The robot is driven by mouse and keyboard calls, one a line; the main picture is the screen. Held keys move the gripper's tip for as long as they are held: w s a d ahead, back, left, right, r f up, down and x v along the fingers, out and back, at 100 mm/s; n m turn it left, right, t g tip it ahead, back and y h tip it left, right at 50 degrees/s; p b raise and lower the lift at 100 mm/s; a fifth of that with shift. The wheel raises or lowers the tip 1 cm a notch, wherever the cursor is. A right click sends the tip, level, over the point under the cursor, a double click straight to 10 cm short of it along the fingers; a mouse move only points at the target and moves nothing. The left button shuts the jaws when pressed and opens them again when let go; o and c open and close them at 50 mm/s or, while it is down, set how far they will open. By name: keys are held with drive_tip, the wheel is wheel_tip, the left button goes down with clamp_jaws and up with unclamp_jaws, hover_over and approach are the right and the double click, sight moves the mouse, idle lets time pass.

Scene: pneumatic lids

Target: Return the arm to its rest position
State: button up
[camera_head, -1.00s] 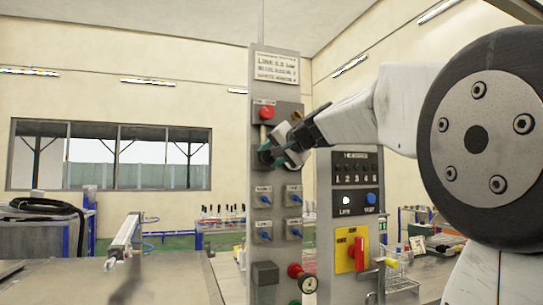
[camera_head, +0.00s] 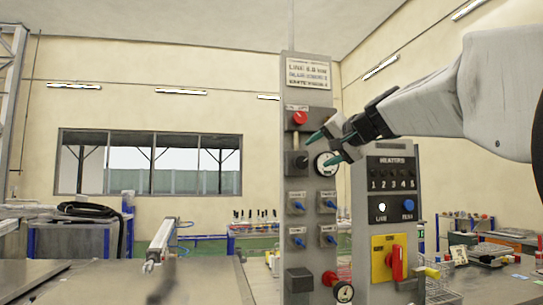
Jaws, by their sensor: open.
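My gripper (camera_head: 326,146) is open and empty, with its two teal fingertips pointing left, apart from each other. It is in front of the tall grey control panel (camera_head: 294,230). My arm reaches in from the right edge.
A shorter panel with a heater display (camera_head: 391,161) and a red handle on a yellow plate (camera_head: 396,262) stands to the right. A wire basket (camera_head: 437,275) is beside the shorter panel.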

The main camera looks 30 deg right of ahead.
idle(0.4)
drive_tip(key=s+a+f+n+g+y, duration=0.1)
drive_tip(key=s+a+f+g, duration=0.3)
drive_tip(key=f, duration=0.7)
drive_tip(key=s+a+f+n+g, duration=0.2)
drive_tip(key=s+a+f+g, duration=0.15)
drive_tip(key=f, duration=0.75)
drive_tip(key=s+a+f+n+g, duration=0.3)
drive_tip(key=s+a+f, duration=0.3)
drive_tip(key=s+f, duration=0.3)
drive_tip(key=s+a+f+n+g+h, duration=0.1)
drive_tip(key=s+a+f+n+g, duration=0.2)
drive_tip(key=s+a+f, duration=0.3)
drive_tip(key=shift+s+f+n, duration=0.4)
drive_tip(key=shift+s+f, duration=1.8)
drive_tip(key=shift+s, duration=0.05)
drive_tip(key=shift+a, duration=0.1)
